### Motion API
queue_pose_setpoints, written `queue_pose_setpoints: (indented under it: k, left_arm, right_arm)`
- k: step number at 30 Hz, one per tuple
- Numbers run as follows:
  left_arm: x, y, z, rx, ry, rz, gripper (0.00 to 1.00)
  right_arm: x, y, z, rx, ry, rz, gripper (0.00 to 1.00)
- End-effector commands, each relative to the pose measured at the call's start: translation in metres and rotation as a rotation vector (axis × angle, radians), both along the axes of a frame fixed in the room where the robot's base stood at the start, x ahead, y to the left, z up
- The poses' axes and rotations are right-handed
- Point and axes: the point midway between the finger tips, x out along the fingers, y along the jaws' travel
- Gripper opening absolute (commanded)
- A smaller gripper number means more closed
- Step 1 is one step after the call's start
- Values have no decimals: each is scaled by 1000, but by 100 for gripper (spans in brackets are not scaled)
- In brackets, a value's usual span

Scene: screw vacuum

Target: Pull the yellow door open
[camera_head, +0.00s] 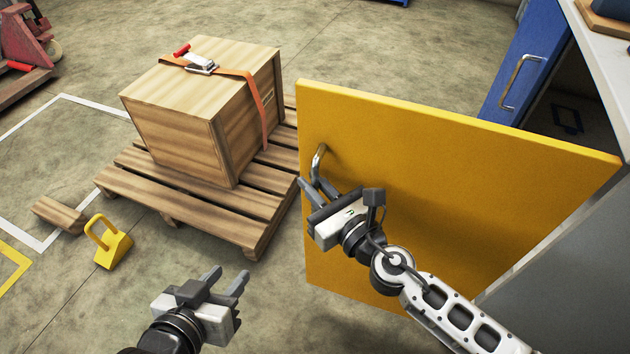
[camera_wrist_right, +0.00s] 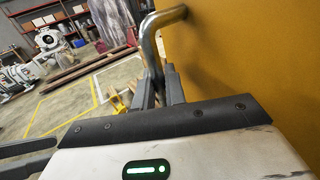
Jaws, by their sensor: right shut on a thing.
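The yellow door (camera_head: 430,170) stands swung out from the cabinet on the right, with its wide face toward me. Its metal handle (camera_head: 319,160) is near the door's left edge. My right gripper (camera_head: 312,187) is at the handle, and its fingers are shut on it. The right wrist view shows the bent handle (camera_wrist_right: 152,45) running down between the fingers (camera_wrist_right: 160,88), beside the yellow door (camera_wrist_right: 240,60). My left gripper (camera_head: 225,280) is low in the head view, away from the door, with its two fingers apart and nothing between them.
A wooden crate (camera_head: 175,125) with an orange strap rests on a pallet (camera_head: 250,215) left of the door. A yellow weight (camera_head: 114,250) and a wood block (camera_head: 60,214) lie on the floor. A blue door (camera_head: 530,60) is at the upper right.

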Motion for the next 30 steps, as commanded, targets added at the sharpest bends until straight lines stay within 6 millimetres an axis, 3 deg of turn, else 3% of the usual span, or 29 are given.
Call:
queue_pose_setpoints:
  k: [4, 5, 6, 20, 25, 30]
  left_arm:
    - [0, 0, 0, 0, 0, 0, 36]
    - [0, 0, 0, 0, 0, 0, 36]
    - [0, 0, 0, 0, 0, 0, 36]
    - [0, 0, -1, 0, -1, 0, 36]
    - [0, -1, -7, -2, 8, -2, 36]
    - [0, -4, -27, -6, 35, -12, 36]
  right_arm:
    - [0, 0, 1, 1, -2, 0, 0]
    - [0, 0, 1, 1, -2, 0, 21]
    - [0, 0, 1, 1, -2, 0, 30]
    - [-2, -2, 0, 0, 0, -1, 30]
    - [-21, -13, -2, -1, 2, 0, 30]
    - [-55, -33, -5, -3, 3, 0, 30]
